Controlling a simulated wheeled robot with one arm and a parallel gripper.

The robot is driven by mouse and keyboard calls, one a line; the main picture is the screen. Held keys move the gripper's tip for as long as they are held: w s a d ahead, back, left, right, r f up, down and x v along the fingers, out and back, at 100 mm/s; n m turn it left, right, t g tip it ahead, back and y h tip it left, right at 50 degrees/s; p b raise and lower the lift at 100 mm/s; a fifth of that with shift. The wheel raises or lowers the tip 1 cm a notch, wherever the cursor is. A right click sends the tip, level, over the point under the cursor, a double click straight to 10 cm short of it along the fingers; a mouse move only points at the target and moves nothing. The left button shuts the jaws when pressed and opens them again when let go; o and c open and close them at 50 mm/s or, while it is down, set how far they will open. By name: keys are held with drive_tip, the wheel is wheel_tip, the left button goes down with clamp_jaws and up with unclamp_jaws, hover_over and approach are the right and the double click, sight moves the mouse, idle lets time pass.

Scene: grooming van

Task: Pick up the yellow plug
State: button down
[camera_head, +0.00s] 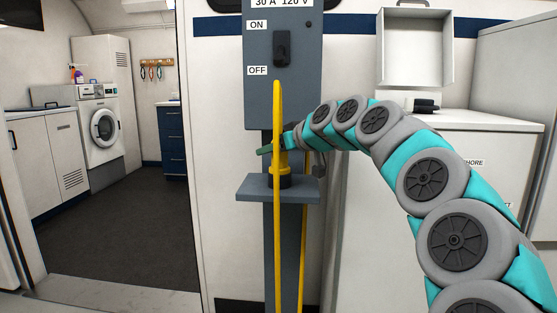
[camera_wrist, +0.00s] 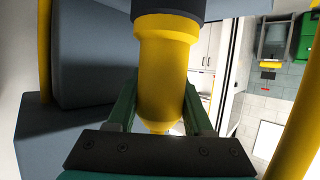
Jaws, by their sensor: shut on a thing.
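The yellow plug (camera_head: 284,166) is upright at the small grey shelf (camera_head: 300,194) below the switch box, its dark lower end at the shelf top. I cannot tell whether it is seated there or just clear. My gripper (camera_head: 271,150) reaches in from the right, with its green fingers around the plug's upper part. In the wrist view the plug (camera_wrist: 166,70) sits between both fingers of my gripper (camera_wrist: 160,98), and its dark collar (camera_wrist: 175,10) shows at the top edge. A yellow cable (camera_head: 277,230) arches above the plug and hangs past the shelf.
The grey switch box (camera_head: 283,95), marked ON and OFF, stands directly above the shelf on a post. A white cabinet (camera_head: 385,200) with an open case (camera_head: 415,50) on it is at right. Open floor (camera_head: 120,235) lies through the doorway at left.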

drive_tip(key=shift+r, duration=0.1)
drive_tip(key=shift+w+r, duration=0.1)
drive_tip(key=shift+r, duration=1.6)
drive_tip(key=s+d+b, duration=0.1)
drive_tip(key=s+d, duration=1.1)
drive_tip(key=s, duration=0.1)
wheel_tip(320, 180, up, 8)
drive_tip(key=p, duration=0.4)
drive_tip(key=shift+s+d+r, duration=0.15)
drive_tip(key=shift+r, duration=0.05)
